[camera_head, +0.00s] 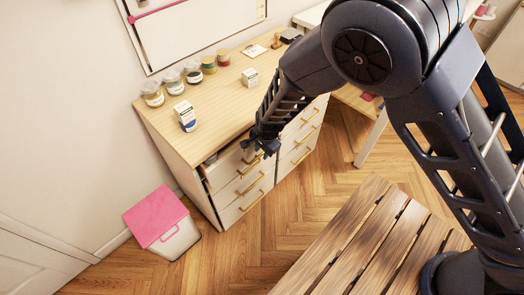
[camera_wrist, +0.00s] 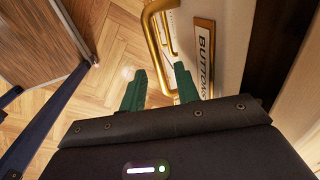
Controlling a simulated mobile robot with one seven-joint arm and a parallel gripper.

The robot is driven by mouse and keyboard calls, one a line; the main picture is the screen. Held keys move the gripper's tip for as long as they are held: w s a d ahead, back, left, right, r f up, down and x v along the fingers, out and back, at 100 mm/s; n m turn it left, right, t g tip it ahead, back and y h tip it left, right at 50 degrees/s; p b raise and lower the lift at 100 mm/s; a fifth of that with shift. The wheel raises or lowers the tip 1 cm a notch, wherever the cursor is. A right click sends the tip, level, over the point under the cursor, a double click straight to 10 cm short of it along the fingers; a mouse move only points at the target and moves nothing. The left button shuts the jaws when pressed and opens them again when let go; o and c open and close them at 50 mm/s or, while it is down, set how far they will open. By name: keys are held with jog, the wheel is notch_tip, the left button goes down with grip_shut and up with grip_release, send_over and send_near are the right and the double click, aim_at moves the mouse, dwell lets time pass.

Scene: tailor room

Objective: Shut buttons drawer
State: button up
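The buttons drawer (camera_head: 226,166) is the top left drawer of the wooden cabinet. It stands partly out, with a dark gap behind its front edge. Its BUTTONS label (camera_wrist: 203,55) and gold handle (camera_wrist: 151,36) show close up in the wrist view. My gripper (camera_head: 261,149) is at this drawer's front, by the handle. In the wrist view its two green fingers (camera_wrist: 160,82) are apart, and the lower part of the handle reaches between them. I cannot tell whether they touch it. In the head view, my gripper hides part of the drawer front.
Lower drawers (camera_head: 243,188) and the right-hand drawers (camera_head: 300,135) look shut. Jars (camera_head: 173,82) and small boxes (camera_head: 185,116) stand on the cabinet top (camera_head: 215,100). A pink-lidded bin (camera_head: 157,215) stands left of the cabinet. A slatted wooden bench (camera_head: 350,245) is in front.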

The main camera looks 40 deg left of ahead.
aim_at(242, 158)
notch_tip(242, 158, up, 10)
jog(key=d, duration=0.2)
jog(key=shift+r, duration=0.25)
jog(key=shift+f, duration=0.15)
jog(key=c, duration=0.6)
jog(key=d+f+y, duration=0.2)
jog(key=d+f, duration=0.1)
jog(key=d+f+t, duration=0.1)
jog(key=f, duration=0.1)
jog(key=shift+s+d+y, duration=0.15)
jog(key=shift+s+y, duration=0.25)
grip_shut()
jog(key=s+d+r+y, duration=0.2)
jog(key=s+d+y, duration=0.2)
jog(key=s, duration=0.1)
jog(key=shift+g, duration=0.5)
jog(key=x, duration=0.4)
jog(key=a+r+x, duration=0.1)
jog(key=x, duration=0.3)
jog(key=s+a+r+x, duration=0.1)
jog(key=x, duration=0.3)
jog(key=shift+d, duration=0.1)
jog(key=shift+w+a, duration=0.1)
jog(key=shift+a, duration=0.45)
